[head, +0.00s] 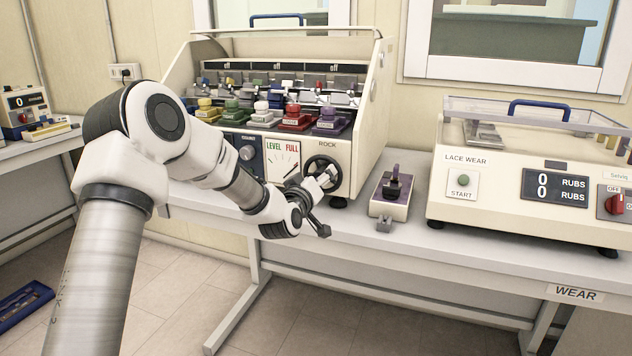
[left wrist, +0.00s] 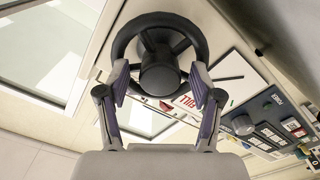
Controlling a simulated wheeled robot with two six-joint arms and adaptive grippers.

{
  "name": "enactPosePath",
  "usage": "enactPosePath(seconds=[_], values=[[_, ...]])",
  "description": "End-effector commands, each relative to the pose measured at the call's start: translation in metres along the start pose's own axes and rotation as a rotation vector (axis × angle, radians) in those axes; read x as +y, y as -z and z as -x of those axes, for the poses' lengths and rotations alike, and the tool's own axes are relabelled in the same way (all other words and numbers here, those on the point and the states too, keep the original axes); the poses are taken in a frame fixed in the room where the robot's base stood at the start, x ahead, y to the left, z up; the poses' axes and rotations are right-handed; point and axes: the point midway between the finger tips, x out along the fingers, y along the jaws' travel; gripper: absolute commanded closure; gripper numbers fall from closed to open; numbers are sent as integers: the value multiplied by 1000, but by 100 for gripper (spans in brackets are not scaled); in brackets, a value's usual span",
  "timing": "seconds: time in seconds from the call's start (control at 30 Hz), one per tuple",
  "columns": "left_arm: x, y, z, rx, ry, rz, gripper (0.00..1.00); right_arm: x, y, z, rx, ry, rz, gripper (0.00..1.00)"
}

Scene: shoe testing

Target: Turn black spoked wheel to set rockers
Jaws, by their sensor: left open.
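The black spoked wheel (head: 322,175) is on the front of the cream machine (head: 345,146), below the word ROCK. In the left wrist view the wheel (left wrist: 159,45) lies straight ahead, its hub between my finger tips. My left gripper (head: 320,187) is open at the wheel, and its fingers (left wrist: 159,82) stand on either side of the wheel's lower rim. I cannot tell whether they touch it. Part of the wheel is hidden by the gripper in the head view. Colored rocker blocks (head: 297,117) sit in a row on the machine's shelf. My right gripper is not in view.
A LEVEL/FULL gauge (head: 283,160) and a knob (head: 247,153) are left of the wheel. A purple-topped cream block (head: 390,197) stands right of the machine. Further right is the LACE WEAR machine (head: 520,180). The bench front edge (head: 400,250) runs below.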

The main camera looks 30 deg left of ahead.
Motion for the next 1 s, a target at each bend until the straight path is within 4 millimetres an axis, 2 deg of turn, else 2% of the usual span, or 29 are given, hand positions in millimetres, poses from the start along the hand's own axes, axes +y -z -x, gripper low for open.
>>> enactPosePath(seconds=[0.17, 0.4, 0.53, 0.7, 1.0], values=[[0, 0, 24, -2, 1, 3, 34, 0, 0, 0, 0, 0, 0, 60], [0, 0, 86, -2, 1, 6, 34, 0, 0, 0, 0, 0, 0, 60], [0, -1, 109, -2, 1, 4, 34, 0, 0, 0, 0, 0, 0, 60], [0, 0, 119, -1, 0, 0, 34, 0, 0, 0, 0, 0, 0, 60], [0, -1, 118, -1, 0, 0, 34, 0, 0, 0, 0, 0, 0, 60]])
